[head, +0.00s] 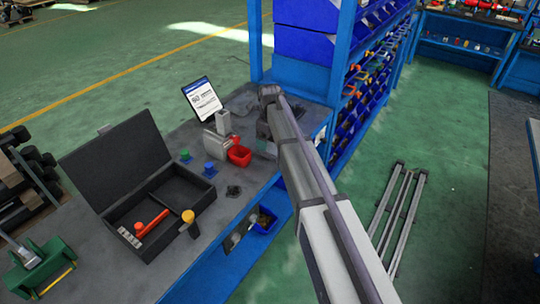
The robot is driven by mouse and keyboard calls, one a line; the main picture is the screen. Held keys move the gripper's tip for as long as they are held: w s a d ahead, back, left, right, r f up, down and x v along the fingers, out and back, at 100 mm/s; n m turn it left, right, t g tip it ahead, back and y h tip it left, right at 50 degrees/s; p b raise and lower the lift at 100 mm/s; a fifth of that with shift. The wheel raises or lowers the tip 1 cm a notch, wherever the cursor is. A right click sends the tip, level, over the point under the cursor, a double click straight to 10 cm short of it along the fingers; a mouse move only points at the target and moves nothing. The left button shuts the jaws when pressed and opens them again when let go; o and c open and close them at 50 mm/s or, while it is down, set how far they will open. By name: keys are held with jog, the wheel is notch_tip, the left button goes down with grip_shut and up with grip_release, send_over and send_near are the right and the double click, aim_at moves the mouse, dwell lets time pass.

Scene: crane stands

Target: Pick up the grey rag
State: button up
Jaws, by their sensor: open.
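A small dark grey crumpled piece (233,191), which looks like the grey rag, lies on the grey workbench top (212,236) near its right edge. It sits right of the open black case and below the red bin in the picture. Nothing touches it. My arm comes in from the lower right and reaches over the bench's far right part. My gripper cannot be made out; its end of the arm is hidden behind the arm links.
An open black case (90,171) holds a red-orange tool (152,222). A yellow-topped item (188,216), blue and green knobs, a red bin (239,155) and a tablet (202,99) stand around. Blue shelving (335,60) rises behind. A grey metal frame (400,215) lies on the floor.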

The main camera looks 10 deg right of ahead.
aim_at(270, 147)
notch_tip(270, 147, down, 5)
jog(key=b, duration=0.4)
jog(key=shift+f, duration=0.1)
jog(key=shift+r, duration=0.25)
jog(key=shift+c, duration=0.3)
jog(key=c, duration=1)
notch_tip(270, 147, up, 10)
jog(key=p, duration=1)
jog(key=shift+r+p, duration=0.2)
jog(key=shift+p, duration=0.15)
jog(key=shift+f, duration=0.2)
jog(key=o, duration=0.3)
jog(key=shift+c, duration=0.9)
jog(key=shift+d, duration=0.1)
